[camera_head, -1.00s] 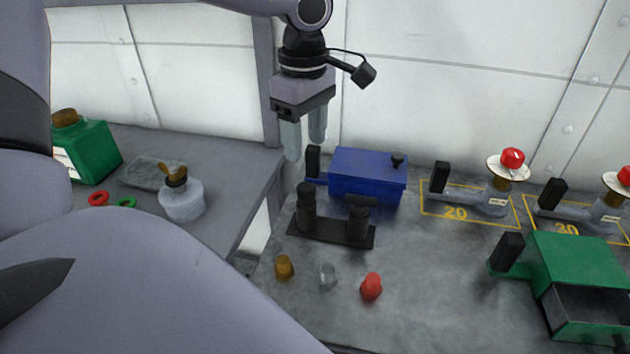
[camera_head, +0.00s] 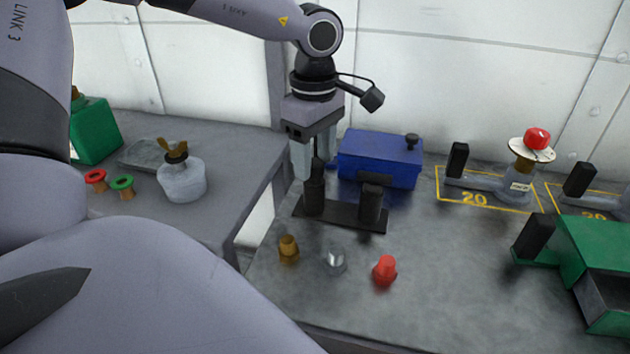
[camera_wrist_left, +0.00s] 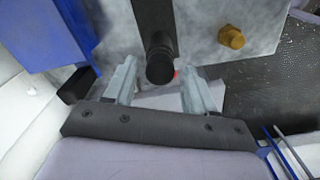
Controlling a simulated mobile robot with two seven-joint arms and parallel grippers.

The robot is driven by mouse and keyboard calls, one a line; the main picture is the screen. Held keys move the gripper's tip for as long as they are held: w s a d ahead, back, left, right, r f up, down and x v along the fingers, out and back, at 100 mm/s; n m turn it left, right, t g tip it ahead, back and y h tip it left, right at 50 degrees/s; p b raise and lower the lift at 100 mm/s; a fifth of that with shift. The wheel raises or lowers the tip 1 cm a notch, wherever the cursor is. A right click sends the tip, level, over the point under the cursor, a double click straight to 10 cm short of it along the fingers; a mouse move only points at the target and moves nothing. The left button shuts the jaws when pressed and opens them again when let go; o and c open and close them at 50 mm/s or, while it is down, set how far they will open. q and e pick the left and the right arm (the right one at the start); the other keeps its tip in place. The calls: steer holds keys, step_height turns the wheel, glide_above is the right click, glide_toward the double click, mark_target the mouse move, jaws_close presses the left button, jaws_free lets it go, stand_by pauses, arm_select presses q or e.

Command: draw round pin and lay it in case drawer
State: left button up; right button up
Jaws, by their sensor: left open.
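A dark base plate (camera_head: 342,214) on the bench bears two upright black posts. The left post, a round pin (camera_head: 314,194), stands upright in it. The right post (camera_head: 371,204) has a wide flat crosspiece on top. My left gripper (camera_head: 314,168) points down over the round pin, fingers apart. In the left wrist view the round pin's end (camera_wrist_left: 160,68) shows between the two open fingers (camera_wrist_left: 162,88); I cannot tell if they touch it. A green case (camera_head: 590,250) at the right has an open dark drawer space (camera_head: 605,297) at its front. My right gripper is out of view.
A blue case (camera_head: 380,160) stands close behind the posts. Brown (camera_head: 289,247), clear (camera_head: 335,261) and red (camera_head: 385,270) plugs stand in front. A valve with a red knob (camera_head: 537,139) stands in the marked 20 area. The bench middle is clear.

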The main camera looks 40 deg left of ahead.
arm_select(q)
steer(key=c, duration=1)
steer(key=shift+r, duration=0.1)
steer(key=shift+r, duration=0.1)
steer(key=shift+r+p, duration=0.6)
steer(key=shift+r, duration=0.1)
steer(key=shift+r+p, duration=2.15)
steer(key=shift+r, duration=1.15)
